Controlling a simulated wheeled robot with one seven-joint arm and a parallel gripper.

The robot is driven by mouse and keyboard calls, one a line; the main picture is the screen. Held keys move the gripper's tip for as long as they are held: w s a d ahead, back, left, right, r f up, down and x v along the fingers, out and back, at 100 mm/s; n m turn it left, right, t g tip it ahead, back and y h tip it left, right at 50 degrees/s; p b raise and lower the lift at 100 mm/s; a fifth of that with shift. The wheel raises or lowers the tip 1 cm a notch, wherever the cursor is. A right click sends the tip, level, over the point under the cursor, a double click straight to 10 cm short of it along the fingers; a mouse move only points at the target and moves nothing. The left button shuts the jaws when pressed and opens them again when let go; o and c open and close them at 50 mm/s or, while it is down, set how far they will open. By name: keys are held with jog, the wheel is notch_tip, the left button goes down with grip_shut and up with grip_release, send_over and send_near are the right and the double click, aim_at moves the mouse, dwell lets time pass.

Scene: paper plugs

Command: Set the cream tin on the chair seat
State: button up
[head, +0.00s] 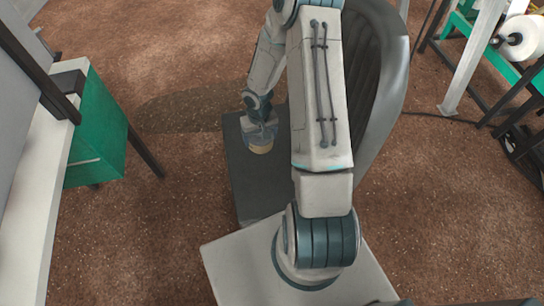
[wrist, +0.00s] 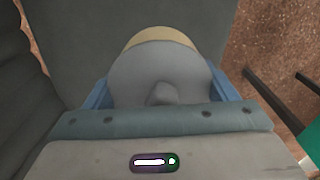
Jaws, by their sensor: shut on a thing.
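The cream tin (head: 260,149) shows below my gripper (head: 261,138) in the head view, over the dark grey chair seat (head: 245,187). My gripper is shut on the tin. In the wrist view, a cream band of the tin (wrist: 160,34) shows beyond a grey rounded surface between the two blue fingers. The chair seat (wrist: 85,30) lies behind and below it. Most of the tin is hidden by my gripper. I cannot tell whether its base touches the seat.
The dark chair back (head: 392,85) rises right of the seat, partly behind my arm. A green cabinet (head: 98,135) and a pale worktop (head: 35,170) stand at the left. A green-framed machine with a white roll (head: 522,38) is at the far right. The seat's front part is bare.

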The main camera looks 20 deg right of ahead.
jog(key=d+f+m+b, duration=0.1)
jog(key=d+b, duration=0.9)
jog(key=d, duration=0.1)
jog(key=b, duration=0.3)
send_over(276, 173)
notch_tip(276, 173, down, 7)
jog(key=shift+r, duration=0.1)
jog(key=shift+f+b, duration=0.65)
jog(key=shift+f, duration=1.25)
jog(key=shift+f, duration=0.2)
jog(key=o, duration=1)
jog(key=shift+r, duration=0.1)
